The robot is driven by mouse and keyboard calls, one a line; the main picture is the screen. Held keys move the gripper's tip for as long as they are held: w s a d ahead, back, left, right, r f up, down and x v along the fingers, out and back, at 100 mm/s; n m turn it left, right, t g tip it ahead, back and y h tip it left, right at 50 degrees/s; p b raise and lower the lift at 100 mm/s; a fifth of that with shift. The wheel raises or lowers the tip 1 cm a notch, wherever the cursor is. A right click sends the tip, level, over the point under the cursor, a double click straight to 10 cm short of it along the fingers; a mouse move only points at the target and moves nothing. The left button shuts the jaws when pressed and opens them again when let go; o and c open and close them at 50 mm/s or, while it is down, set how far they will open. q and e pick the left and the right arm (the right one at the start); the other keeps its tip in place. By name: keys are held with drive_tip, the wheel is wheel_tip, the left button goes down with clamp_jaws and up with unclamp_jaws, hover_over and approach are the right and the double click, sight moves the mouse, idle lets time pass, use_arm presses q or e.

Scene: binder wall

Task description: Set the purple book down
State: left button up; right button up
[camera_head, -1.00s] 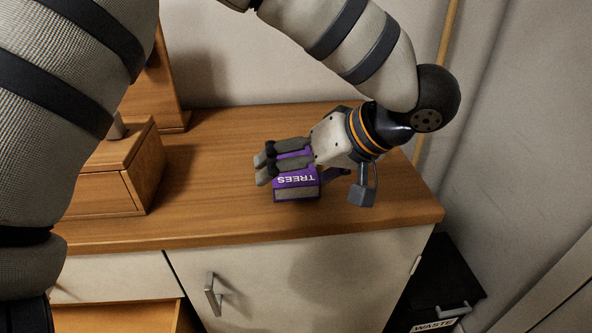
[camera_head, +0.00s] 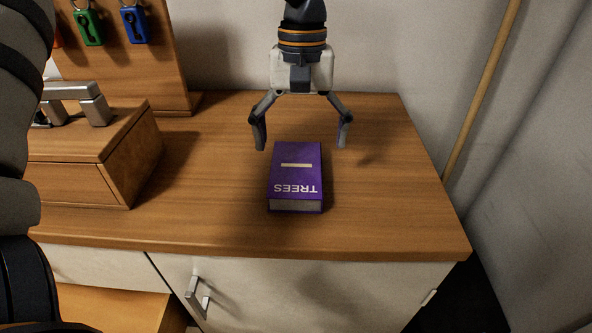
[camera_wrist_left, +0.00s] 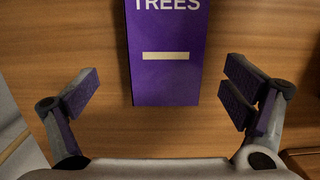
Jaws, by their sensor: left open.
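The purple book (camera_head: 296,173), with "TREES" in white letters, lies flat on the wooden cabinet top (camera_head: 385,215). In the head view its lettering is upside down and its pale page edge faces the front. My left gripper (camera_head: 301,145) is open and empty at the far end of the book, its fingers apart on either side and clear of it. In the left wrist view the book (camera_wrist_left: 165,60) lies ahead, between and beyond the open fingers (camera_wrist_left: 160,95). My right gripper is not in view.
A wooden box (camera_head: 90,150) with a metal handle stands at the left. Behind it a wooden board (camera_head: 130,60) holds green and blue padlocks. A pole (camera_head: 482,95) leans at the right wall. An open drawer (camera_head: 110,310) juts out lower left. The top right of the book is clear.

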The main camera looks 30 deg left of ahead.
sight(296, 167)
use_arm(q)
drive_tip(key=f, duration=0.1)
drive_tip(key=s+f, duration=0.1)
drive_tip(key=f, duration=0.2)
drive_tip(key=shift+s+d+f, duration=0.1)
drive_tip(key=shift+s, duration=0.25)
drive_tip(key=shift+f, duration=0.4)
drive_tip(key=c, duration=1.5)
drive_tip(key=shift+r, duration=0.15)
drive_tip(key=shift+c, duration=0.6)
